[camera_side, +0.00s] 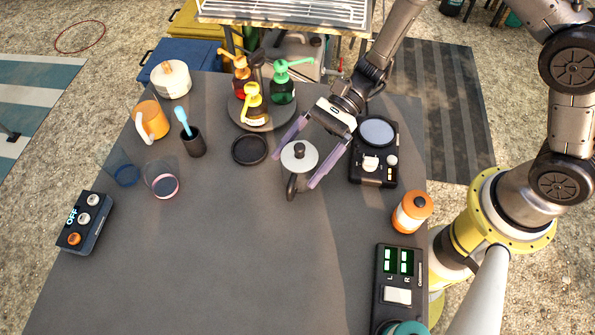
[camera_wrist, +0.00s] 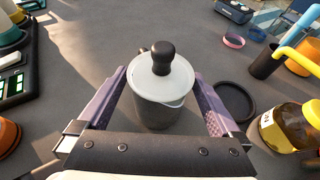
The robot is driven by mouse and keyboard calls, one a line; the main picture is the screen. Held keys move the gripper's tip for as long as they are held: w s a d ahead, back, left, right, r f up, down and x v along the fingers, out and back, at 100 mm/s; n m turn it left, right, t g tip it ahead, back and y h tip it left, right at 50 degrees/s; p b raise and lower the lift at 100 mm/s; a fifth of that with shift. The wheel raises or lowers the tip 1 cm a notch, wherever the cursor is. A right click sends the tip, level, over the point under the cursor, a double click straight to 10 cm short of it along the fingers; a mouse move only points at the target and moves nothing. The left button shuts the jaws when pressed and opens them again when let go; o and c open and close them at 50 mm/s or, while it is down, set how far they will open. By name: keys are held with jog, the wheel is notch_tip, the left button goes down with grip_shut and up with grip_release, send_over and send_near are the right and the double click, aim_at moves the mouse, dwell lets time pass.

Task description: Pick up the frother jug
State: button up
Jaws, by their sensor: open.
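The frother jug (camera_side: 300,160) has a pale round lid with a black knob and a dark handle, and it stands upright on the grey table. In the wrist view the jug (camera_wrist: 158,95) is grey, with its black knob towards the camera. My gripper (camera_side: 303,160) is open, with one purple finger on each side of the jug. In the wrist view the fingers (camera_wrist: 160,100) flank the jug. A gap shows on the right side; I cannot tell whether the left finger touches.
A black round dish (camera_side: 250,149) lies just left of the jug. A turntable (camera_side: 252,122) with several pump bottles stands behind it. A black device (camera_side: 375,165) with a round pad is close on the right. The table (camera_side: 235,260) in front is clear.

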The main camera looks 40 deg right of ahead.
jog(key=shift+s+a+f, duration=0.1)
jog(key=shift+a+f, duration=0.05)
jog(key=shift+a, duration=0.25)
grip_shut()
dwell(0.4)
